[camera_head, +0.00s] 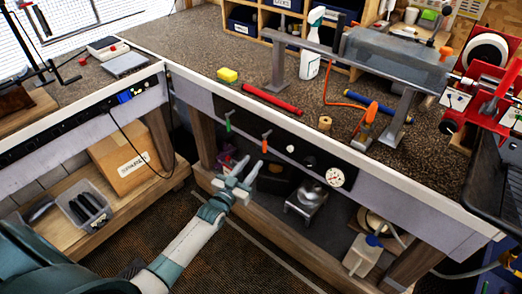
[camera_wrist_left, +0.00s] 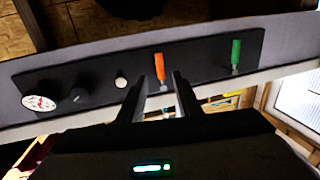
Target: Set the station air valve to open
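A black control panel on the bench's front apron carries an orange lever (camera_head: 265,140) and a green lever (camera_head: 229,119). No readable label tells which is the air valve. In the left wrist view the orange lever (camera_wrist_left: 159,66) stands upright, lined up with the gap between my fingertips, and the green lever (camera_wrist_left: 235,50) stands upright to its right. My left gripper (camera_head: 253,162) is open and empty, just below and in front of the orange lever. It also shows in the left wrist view (camera_wrist_left: 161,80); contact cannot be told. My right gripper is out of view.
The panel also holds a white button (camera_wrist_left: 121,82), a black knob (camera_wrist_left: 78,95) and a round gauge (camera_head: 335,177). The bench edge overhangs above. A metal stand (camera_head: 305,200) sits on the lower shelf. A black cable hangs at the left bench.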

